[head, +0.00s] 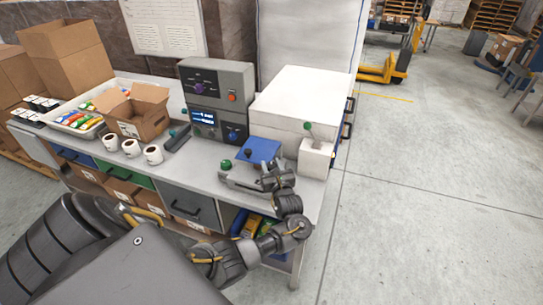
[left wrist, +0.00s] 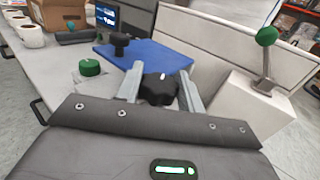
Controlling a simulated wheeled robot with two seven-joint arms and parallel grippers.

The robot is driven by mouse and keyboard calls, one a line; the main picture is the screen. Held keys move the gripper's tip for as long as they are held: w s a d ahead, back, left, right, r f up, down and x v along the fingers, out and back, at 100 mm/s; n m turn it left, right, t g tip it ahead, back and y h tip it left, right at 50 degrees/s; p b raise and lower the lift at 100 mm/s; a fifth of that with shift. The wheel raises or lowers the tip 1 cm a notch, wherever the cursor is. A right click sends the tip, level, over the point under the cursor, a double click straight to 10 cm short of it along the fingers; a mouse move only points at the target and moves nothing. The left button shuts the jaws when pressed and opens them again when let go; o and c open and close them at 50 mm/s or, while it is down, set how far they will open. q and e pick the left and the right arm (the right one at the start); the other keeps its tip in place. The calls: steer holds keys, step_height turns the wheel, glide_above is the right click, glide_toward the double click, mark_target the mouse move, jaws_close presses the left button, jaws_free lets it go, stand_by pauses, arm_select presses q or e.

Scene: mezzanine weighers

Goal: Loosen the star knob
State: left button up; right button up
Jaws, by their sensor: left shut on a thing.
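The star knob (left wrist: 158,90) is black and lobed with a short white mark on top. In the left wrist view it sits between the two grey fingers of my left gripper (left wrist: 160,77), which is shut on its sides. In the head view my left gripper (head: 268,178) is at the front right of the bench, and its fingers and wrist largely hide the knob. My right gripper is in neither view.
Close by are a green knob (left wrist: 90,67), a blue plate (left wrist: 155,57), a second black knob (left wrist: 120,42) and a green-balled lever (left wrist: 266,60). A white box (head: 300,95) and control unit (head: 217,95) stand behind.

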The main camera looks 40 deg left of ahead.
arm_select(q)
steer(key=shift+w+d+n+g+y, duration=0.15)
steer(key=shift+n+g+y, duration=0.25)
steer(key=shift+n+g, duration=0.2)
steer(key=shift+f+n+g+y+b, duration=0.1)
steer(key=shift+n+g+y+b, duration=0.4)
steer(key=shift+n+g, duration=0.5)
steer(key=shift+n+g+y+b, duration=0.3)
steer(key=shift+n+g+b, duration=0.35)
steer(key=shift+g, duration=0.55)
steer(key=shift+n+g+b, duration=0.35)
steer(key=shift+g+b, duration=0.05)
steer(key=shift+g, duration=0.4)
steer(key=shift+r, duration=0.2)
steer(key=o, duration=1)
steer(key=shift+a, duration=0.2)
